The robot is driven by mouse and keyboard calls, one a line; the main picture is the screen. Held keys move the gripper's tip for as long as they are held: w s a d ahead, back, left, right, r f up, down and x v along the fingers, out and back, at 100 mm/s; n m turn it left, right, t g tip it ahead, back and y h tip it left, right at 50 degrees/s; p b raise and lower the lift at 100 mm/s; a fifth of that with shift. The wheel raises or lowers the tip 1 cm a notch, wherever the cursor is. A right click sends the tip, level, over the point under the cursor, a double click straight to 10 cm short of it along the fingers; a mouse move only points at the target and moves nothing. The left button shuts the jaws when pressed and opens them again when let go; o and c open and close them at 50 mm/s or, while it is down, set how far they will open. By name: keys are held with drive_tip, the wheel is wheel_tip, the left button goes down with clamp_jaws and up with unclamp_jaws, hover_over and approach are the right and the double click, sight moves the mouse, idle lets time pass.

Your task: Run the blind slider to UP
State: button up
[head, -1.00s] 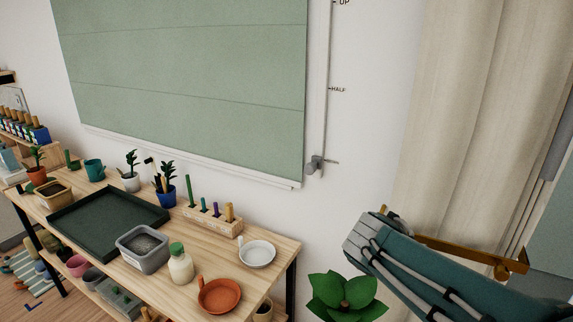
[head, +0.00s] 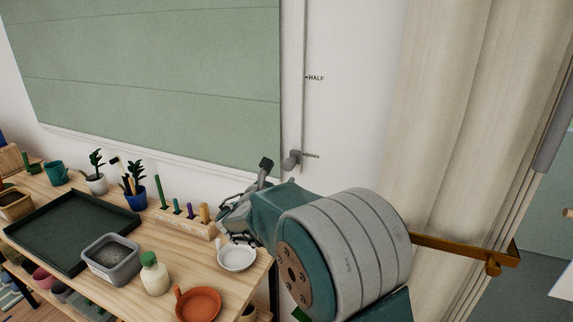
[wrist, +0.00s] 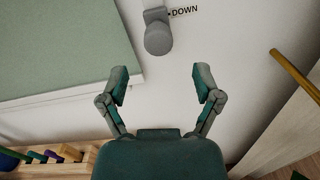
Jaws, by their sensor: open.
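The blind slider's grey knob (head: 291,160) sits at the low end of its vertical track (head: 304,90), beside the lowest mark. In the wrist view the knob (wrist: 158,36) is next to the label DOWN (wrist: 184,11). The HALF label (head: 316,78) is higher up the track; the UP mark is out of view now. The green blind (head: 160,70) hangs lowered left of the track. My gripper (wrist: 162,80) is open and empty, with the knob ahead of and apart from its fingertips. In the head view my gripper (head: 250,185) is below and left of the knob, partly hidden by my arm.
A wooden bench (head: 125,293) below holds a dark tray (head: 75,232), a white dish (head: 237,257), a bottle (head: 155,273) and potted plants. A brass bar (head: 460,246) and a beige curtain (head: 450,110) are at the right. The wall around the track is clear.

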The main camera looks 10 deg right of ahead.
sight(285, 167)
drive_tip(key=x, duration=0.6)
drive_tip(key=shift+w, duration=0.4)
drive_tip(key=shift+w+d, duration=0.25)
drive_tip(key=shift+d, duration=0.1)
drive_tip(key=shift+a, duration=0.1)
clamp_jaws()
